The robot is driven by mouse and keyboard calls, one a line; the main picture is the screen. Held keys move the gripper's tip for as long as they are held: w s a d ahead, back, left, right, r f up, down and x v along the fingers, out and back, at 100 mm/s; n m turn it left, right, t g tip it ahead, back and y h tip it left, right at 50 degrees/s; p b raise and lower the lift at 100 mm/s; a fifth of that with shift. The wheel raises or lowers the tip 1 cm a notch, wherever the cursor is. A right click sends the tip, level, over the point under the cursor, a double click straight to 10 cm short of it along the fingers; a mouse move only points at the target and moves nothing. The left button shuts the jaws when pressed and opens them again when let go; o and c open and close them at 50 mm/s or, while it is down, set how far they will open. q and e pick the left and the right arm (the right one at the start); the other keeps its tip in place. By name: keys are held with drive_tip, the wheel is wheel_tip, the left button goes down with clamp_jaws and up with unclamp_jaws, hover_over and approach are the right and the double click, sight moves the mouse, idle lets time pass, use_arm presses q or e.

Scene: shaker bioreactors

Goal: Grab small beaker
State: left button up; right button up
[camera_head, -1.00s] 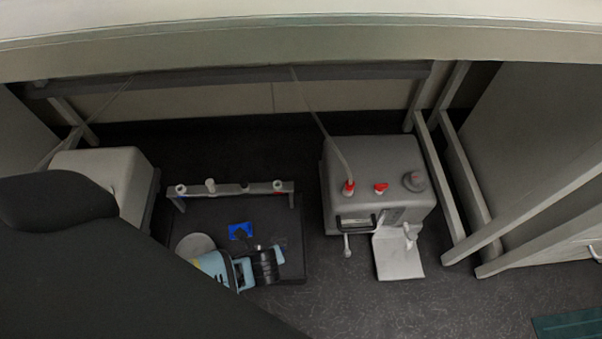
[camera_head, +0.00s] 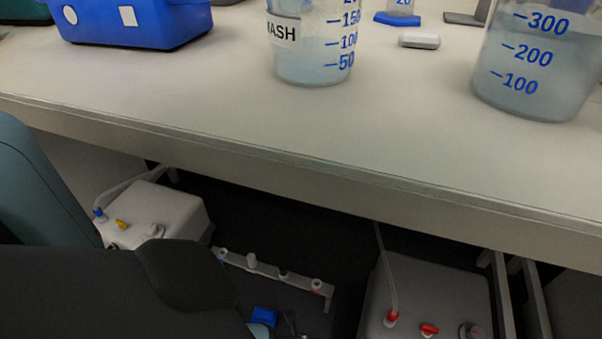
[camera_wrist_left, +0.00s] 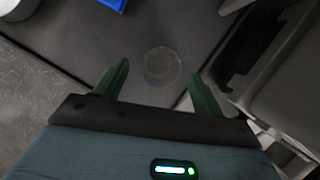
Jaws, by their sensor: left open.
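A clear round object (camera_wrist_left: 162,62), faint and seen from above, stands on a dark flat surface in the left wrist view. It looks like a small beaker, but no markings show. My left gripper (camera_wrist_left: 157,78) is open, with one dark green finger to each side of the clear object's near edge. I cannot tell how far the fingertips are from it, and nothing is gripped. In the head view my left arm covers the lower left, and its fingers are hidden. My right gripper is not in view.
On the bench are a WASH beaker (camera_head: 312,45), a larger beaker (camera_head: 537,62) and a blue box (camera_head: 133,22). Below stand a white device (camera_head: 152,212), a grey device (camera_head: 425,295) and a rack (camera_head: 268,270). The bench edge (camera_head: 300,172) overhangs them.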

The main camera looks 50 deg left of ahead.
use_arm(q)
drive_tip(key=shift+w+f, duration=0.1)
drive_tip(key=shift+f, duration=0.1)
drive_tip(key=b+x, duration=0.3)
drive_tip(key=x, duration=0.1)
drive_tip(key=shift+a, duration=0.15)
drive_tip(key=shift+w+a+f+b, duration=0.15)
drive_tip(key=shift+f+b, duration=0.1)
drive_tip(key=shift+b, duration=0.15)
drive_tip(key=c, duration=1)
drive_tip(key=shift+r, duration=0.2)
drive_tip(key=shift+c, duration=0.2)
